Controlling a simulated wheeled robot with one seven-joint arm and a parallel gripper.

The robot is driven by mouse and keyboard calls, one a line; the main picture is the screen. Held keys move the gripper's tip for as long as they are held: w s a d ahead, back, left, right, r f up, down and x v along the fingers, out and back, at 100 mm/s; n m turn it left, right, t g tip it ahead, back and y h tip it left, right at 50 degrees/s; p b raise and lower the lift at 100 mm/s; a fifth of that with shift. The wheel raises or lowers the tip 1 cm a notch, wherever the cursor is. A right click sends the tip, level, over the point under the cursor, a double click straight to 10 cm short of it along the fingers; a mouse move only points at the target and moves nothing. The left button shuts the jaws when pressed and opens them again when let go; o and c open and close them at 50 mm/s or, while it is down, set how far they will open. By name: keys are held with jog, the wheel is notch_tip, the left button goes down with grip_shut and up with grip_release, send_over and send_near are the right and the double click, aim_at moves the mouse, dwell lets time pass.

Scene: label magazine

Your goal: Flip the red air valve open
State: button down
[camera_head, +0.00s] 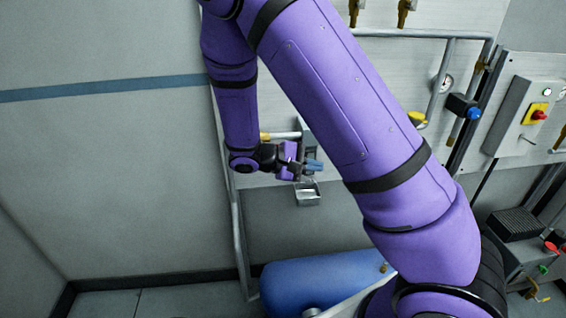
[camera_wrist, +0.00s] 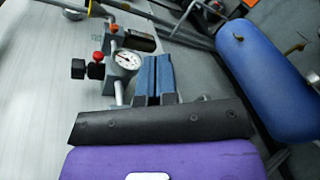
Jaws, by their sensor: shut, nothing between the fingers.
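My gripper (camera_head: 315,166) is shut with nothing in it, in front of the wall panel. Its two blue fingers lie side by side in the wrist view (camera_wrist: 156,62). Left of the fingertips there, a round white gauge (camera_wrist: 127,60) sits on pipework. A small red part (camera_wrist: 98,57) stands on a dark fitting left of the gauge, and another red part (camera_wrist: 113,28) shows above. I cannot tell for sure which is the red air valve, or its lever position. The fingers appear apart from both. In the head view my arm hides this area.
A blue tank (camera_head: 310,280) lies on the floor below. A small metal tray (camera_head: 307,194) hangs below my gripper. A control box with a red-and-yellow switch (camera_head: 538,114) and a pipe frame with a yellow part (camera_head: 417,119) are at right. Open wall is at left.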

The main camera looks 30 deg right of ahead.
jog(key=w+a+f+n+t, duration=0.2)
jog(key=w+f+n+t, duration=0.1)
jog(key=f+n+t, duration=0.5)
jog(key=w+a+f+n+t, duration=0.2)
jog(key=w+f+n+t, duration=0.15)
jog(key=n+t, duration=0.45)
jog(key=w+a+f+n+t, duration=0.3)
jog(key=f+n+t, duration=0.3)
jog(key=t, duration=0.5)
jog(key=s+r+x, duration=0.1)
jog(key=s+x, duration=0.1)
jog(key=x, duration=1)
jog(key=shift+d+r+m, duration=0.3)
jog(key=shift+r+m, duration=0.05)
jog(key=shift+m, duration=0.05)
jog(key=n+t+y, duration=0.1)
jog(key=d+r+n+t+y, duration=0.1)
jog(key=n, duration=0.1)
jog(key=r+n+y, duration=0.1)
jog(key=n, duration=0.1)
jog(key=shift+s+d+t+y, duration=0.15)
jog(key=shift+s+t+y, duration=0.15)
jog(key=shift+t+y, duration=0.1)
